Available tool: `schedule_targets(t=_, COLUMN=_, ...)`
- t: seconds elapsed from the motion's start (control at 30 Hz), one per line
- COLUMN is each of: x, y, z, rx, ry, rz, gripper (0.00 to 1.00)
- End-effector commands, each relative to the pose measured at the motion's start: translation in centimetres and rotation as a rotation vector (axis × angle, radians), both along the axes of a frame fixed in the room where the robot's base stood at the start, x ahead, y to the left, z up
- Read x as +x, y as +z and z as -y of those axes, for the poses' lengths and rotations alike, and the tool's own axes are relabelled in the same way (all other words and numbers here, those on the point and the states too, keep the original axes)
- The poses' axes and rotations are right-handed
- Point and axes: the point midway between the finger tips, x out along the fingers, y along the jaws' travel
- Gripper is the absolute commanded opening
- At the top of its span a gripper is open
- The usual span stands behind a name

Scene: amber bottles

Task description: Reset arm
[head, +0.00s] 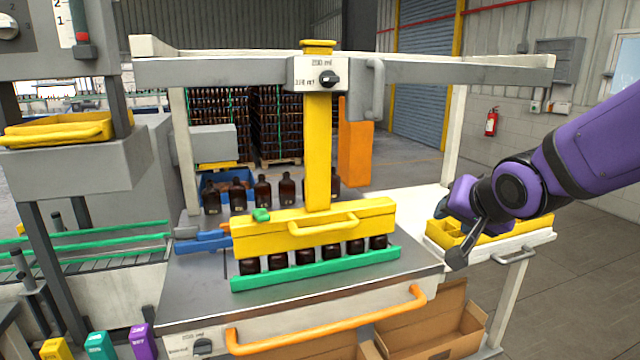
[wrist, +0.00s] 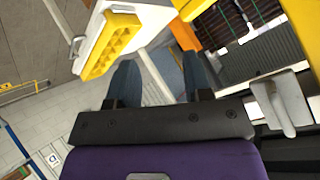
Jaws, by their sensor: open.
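My purple arm comes in from the right in the head view, and my gripper (head: 462,228) hangs beside the right side of the machine, over the white side shelf. In the wrist view my gripper (wrist: 162,78) shows two dark fingers spread apart with nothing between them. Several amber bottles (head: 304,257) stand in a row on the metal table, under the yellow bar (head: 370,215) and behind the green rail (head: 320,266). More amber bottles (head: 263,192) stand in a row behind the bar. My gripper is apart from all bottles.
A white side shelf (head: 525,238) holds a yellow compartment tray (head: 520,226), which also shows in the wrist view (wrist: 112,45). An orange handle (head: 330,335) runs along the table front above cardboard boxes (head: 440,325). A frame beam (head: 450,71) crosses above. Open floor lies at the right.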

Motion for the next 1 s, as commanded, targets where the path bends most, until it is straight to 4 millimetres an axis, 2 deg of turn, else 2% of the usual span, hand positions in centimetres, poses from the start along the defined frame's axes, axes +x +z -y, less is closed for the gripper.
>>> schedule_targets(t=0.03, x=-1.3, y=1.0, z=1.0, rx=-0.049, ry=0.002, rz=-0.016, gripper=0.46)
schedule_targets(t=0.17, x=-5.0, y=2.4, z=3.1, rx=-0.165, ry=0.029, rz=-0.092, gripper=0.46)
schedule_targets(t=0.3, x=-9.5, y=3.7, z=4.9, rx=-0.260, ry=0.082, rz=-0.183, gripper=0.46)
schedule_targets(t=0.5, x=-15.9, y=4.8, z=6.4, rx=-0.341, ry=0.200, rz=-0.304, gripper=0.46)
schedule_targets(t=0.6, x=-18.2, y=5.0, z=6.6, rx=-0.358, ry=0.254, rz=-0.344, gripper=0.46)
schedule_targets(t=0.77, x=-20.2, y=5.1, z=6.8, rx=-0.371, ry=0.307, rz=-0.378, gripper=0.46)
schedule_targets(t=1.0, x=-20.4, y=5.1, z=6.8, rx=-0.372, ry=0.315, rz=-0.383, gripper=0.46)
